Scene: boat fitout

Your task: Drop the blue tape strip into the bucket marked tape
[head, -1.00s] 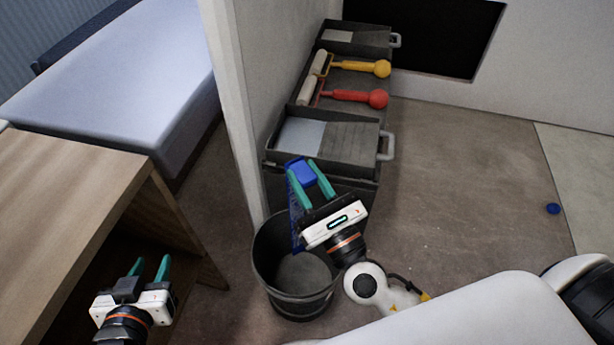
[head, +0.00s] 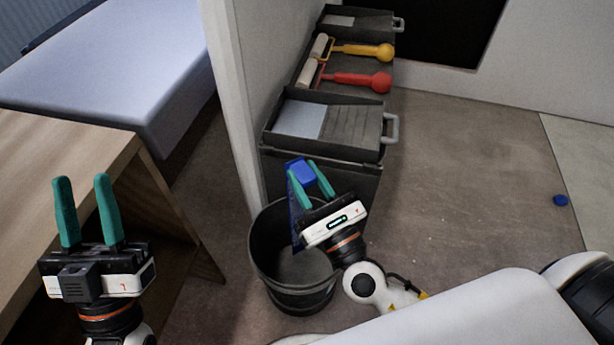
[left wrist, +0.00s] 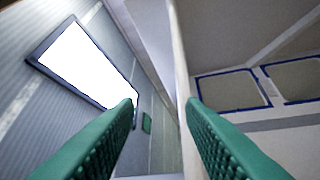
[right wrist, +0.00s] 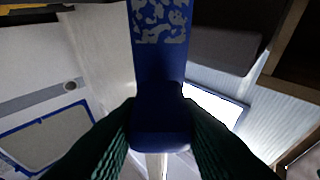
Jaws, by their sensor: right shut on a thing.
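The blue tape strip (head: 294,205) is in my right gripper (head: 304,172). The gripper is shut on its thick blue end, and the thin strip hangs down. In the head view, its lower end overlaps the opening of the dark grey bucket (head: 300,300); its exact height above the rim is hard to tell. No marking shows on the bucket. The right wrist view shows the blue end (right wrist: 160,118) between the fingers and the strip with pale mottled patches (right wrist: 162,22). My left gripper (head: 82,185) is open and empty, raised beside the wooden table; its spread fingers show in the left wrist view (left wrist: 160,105).
A paint tray (head: 350,130) sits on a dark box behind the bucket, with red (head: 360,82) and yellow (head: 365,51) rollers beyond. A wall edge (head: 236,110) stands left of the bucket. The wooden table (head: 60,170) is at left. A blue cap (head: 560,200) lies on open floor.

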